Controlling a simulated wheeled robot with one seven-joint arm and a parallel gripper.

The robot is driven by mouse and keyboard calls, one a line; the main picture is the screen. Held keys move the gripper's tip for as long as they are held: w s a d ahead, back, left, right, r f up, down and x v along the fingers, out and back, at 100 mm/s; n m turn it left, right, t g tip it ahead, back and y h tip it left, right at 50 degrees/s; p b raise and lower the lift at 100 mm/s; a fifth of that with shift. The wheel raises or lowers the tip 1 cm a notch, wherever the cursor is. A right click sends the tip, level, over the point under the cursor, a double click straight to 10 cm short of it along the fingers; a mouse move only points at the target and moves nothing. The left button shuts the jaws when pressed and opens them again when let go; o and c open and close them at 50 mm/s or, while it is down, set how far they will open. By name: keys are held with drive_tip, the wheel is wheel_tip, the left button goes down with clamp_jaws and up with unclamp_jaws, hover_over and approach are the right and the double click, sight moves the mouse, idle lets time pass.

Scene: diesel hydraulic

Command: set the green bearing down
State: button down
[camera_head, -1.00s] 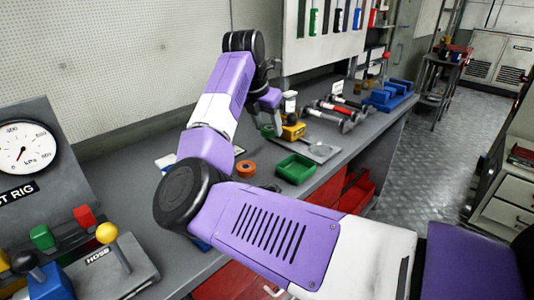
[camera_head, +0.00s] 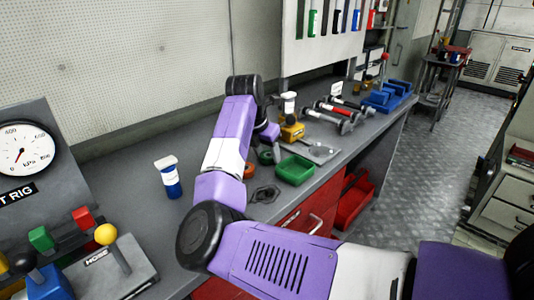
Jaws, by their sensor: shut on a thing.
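The green bearing (camera_head: 266,158) is a small green ring seen low beside my arm in the head view, just left of the green tray. My gripper (camera_head: 264,149) is over the bench, partly hidden behind my own wrist, and is shut on the bearing. The fingertips are too small to make out clearly. I cannot tell whether the bearing touches the bench top (camera_head: 232,262).
The green tray (camera_head: 296,170) is right of the bearing. An orange ring (camera_head: 249,170) is partly behind my arm. A dark flat part (camera_head: 264,194) lies in front. A blue-and-white bottle (camera_head: 171,180) stands left.

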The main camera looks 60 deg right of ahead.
drive_tip(key=shift+f, duration=0.15)
drive_tip(key=c, duration=0.6)
unclamp_jaws()
drive_tip(key=shift+c, duration=0.2)
drive_tip(key=v, duration=1.2)
drive_tip(key=shift+r, duration=0.25)
